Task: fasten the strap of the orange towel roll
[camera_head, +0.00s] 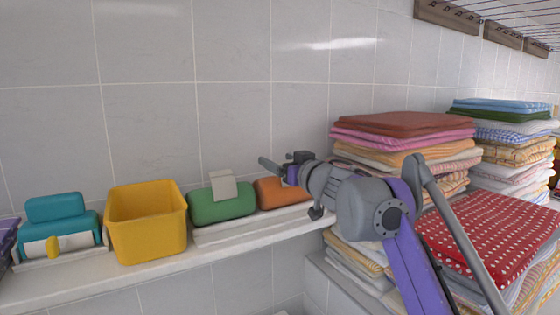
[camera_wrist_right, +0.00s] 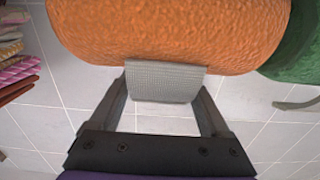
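The orange towel roll (camera_head: 281,192) lies on the shelf, right of the green roll, partly hidden by my right arm in the head view. In the right wrist view, the orange roll (camera_wrist_right: 170,30) fills the top, and its grey strap (camera_wrist_right: 166,82) sticks out from it as a free flap. My right gripper (camera_wrist_right: 165,92) has one finger at each side edge of this strap, with no clear gap, so it appears shut on it. In the head view, my right gripper (camera_head: 283,170) is just above the orange roll. My left gripper is not in view.
The green roll (camera_head: 222,207) with an upright light strap stands close left. Further left are a yellow bin (camera_head: 150,240) and a teal roll (camera_head: 60,208) in a holder. Folded towel stacks (camera_head: 400,125) stand right of the roll. Tiled wall (camera_head: 230,80) rises behind the shelf.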

